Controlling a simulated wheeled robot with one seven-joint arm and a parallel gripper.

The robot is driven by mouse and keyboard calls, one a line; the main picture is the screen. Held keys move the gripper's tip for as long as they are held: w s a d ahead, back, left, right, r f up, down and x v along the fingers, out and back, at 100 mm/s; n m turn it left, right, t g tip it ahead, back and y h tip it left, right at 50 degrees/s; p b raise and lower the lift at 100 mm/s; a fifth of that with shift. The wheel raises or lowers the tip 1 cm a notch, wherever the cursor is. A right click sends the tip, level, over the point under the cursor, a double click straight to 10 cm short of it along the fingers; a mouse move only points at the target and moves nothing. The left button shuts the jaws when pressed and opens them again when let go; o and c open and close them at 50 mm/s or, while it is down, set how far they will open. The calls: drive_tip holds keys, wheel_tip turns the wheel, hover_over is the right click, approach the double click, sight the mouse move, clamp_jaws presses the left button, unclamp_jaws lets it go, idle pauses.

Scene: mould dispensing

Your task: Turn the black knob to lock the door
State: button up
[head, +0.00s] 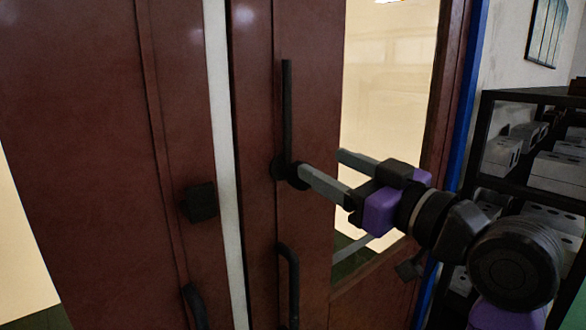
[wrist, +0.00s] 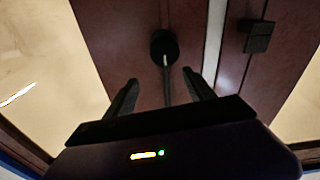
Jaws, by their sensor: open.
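The black knob (head: 284,168) is on the right leaf of a dark red door, with a long thin lever standing upright from it. In the wrist view, the knob (wrist: 164,47) is round and its lever runs down the picture between my finger lines. My gripper (head: 322,163) is open and comes in from the right, its near finger overlapping the knob's edge in the head view. In the wrist view, the fingers of my gripper (wrist: 161,78) stand either side of the lever. I cannot tell whether they touch it.
A black square block (head: 198,202) is on the left leaf, across a pale gap strip (head: 222,130). A curved black handle (head: 290,280) is below the knob. A glass pane (head: 390,90) fills the right leaf's side. A black shelf (head: 535,95) with grey boxes stands at right.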

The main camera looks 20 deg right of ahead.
sight(294, 172)
drive_tip(key=shift+n+g, duration=0.4)
drive_tip(key=shift+g, duration=0.2)
drive_tip(key=w+a+f, duration=0.1)
drive_tip(key=w, duration=0.1)
drive_tip(key=w+a+p, duration=0.1)
drive_tip(key=w, duration=0.2)
drive_tip(key=w+a+f, duration=0.1)
drive_tip(key=w, duration=0.1)
drive_tip(key=shift+w+a+f+p, duration=0.15)
drive_tip(key=shift+a+f+p, duration=0.1)
drive_tip(key=shift+f+p, duration=0.1)
drive_tip(key=shift+c, duration=0.4)
clamp_jaws()
